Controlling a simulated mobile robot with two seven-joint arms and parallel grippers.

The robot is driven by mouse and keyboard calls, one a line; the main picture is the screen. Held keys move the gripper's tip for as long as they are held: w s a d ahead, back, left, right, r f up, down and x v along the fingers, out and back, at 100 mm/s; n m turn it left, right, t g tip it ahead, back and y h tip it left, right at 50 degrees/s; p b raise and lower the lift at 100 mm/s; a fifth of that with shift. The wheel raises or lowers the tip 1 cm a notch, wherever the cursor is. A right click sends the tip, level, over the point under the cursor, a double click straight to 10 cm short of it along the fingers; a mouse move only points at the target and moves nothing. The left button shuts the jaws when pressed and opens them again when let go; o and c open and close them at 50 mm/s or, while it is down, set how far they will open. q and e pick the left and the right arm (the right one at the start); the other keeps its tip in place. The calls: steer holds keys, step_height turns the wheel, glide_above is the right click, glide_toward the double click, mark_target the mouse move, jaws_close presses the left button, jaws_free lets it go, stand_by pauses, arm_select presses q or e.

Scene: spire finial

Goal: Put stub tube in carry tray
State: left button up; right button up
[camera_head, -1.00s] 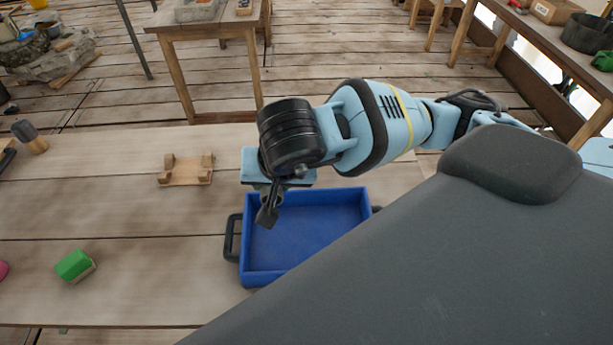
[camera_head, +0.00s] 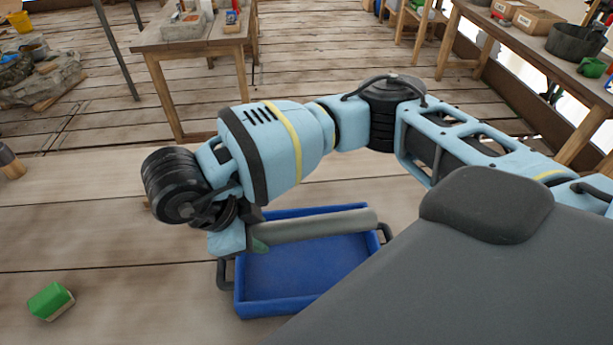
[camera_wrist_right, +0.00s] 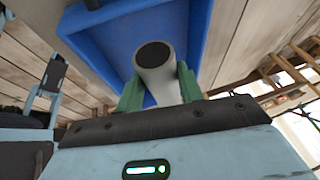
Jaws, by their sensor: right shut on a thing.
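The stub tube (camera_head: 318,228) is a plain grey cylinder. It lies roughly level across the far part of the blue carry tray (camera_head: 290,277) in the head view. My right gripper (camera_head: 262,236) is shut on its left end. In the right wrist view the tube (camera_wrist_right: 157,70) shows its dark round end between the green fingers of the gripper (camera_wrist_right: 158,90), with the blue tray (camera_wrist_right: 100,45) behind it. The tube appears to be above the tray floor; whether it touches the rim I cannot tell. My left gripper is not clearly in view.
A green-topped block (camera_head: 50,301) lies on the workbench (camera_head: 120,285) left of the tray. A dark-topped wooden piece (camera_head: 10,162) stands at the left edge. The bench between block and tray is clear. Other tables stand farther back.

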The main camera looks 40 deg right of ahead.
steer(key=shift+m, duration=0.4)
steer(key=b, duration=0.1)
glide_above(272, 264)
steer(key=a, duration=0.2)
steer(key=shift+w+d+f, duration=0.1)
steer(key=shift+d+f, duration=0.05)
steer(key=shift+f, duration=4.85)
steer(key=o, duration=1.2)
arm_select(q)
steer(key=shift+s+f, duration=0.25)
steer(key=shift+f, duration=0.25)
steer(key=shift+s+f, duration=0.25)
steer(key=shift+f, duration=0.2)
arm_select(e)
steer(key=v, duration=1)
steer(key=shift+w+r+p, duration=0.2)
steer(key=shift+p, duration=0.2)
arm_select(q)
steer(key=shift+w+r, duration=0.1)
steer(key=shift+r, duration=0.6)
arm_select(e)
steer(key=shift+v, duration=0.9)
arm_select(q)
steer(key=shift+w+r, duration=0.15)
steer(key=shift+w, duration=0.25)
arm_select(e)
steer(key=shift+f, duration=0.1)
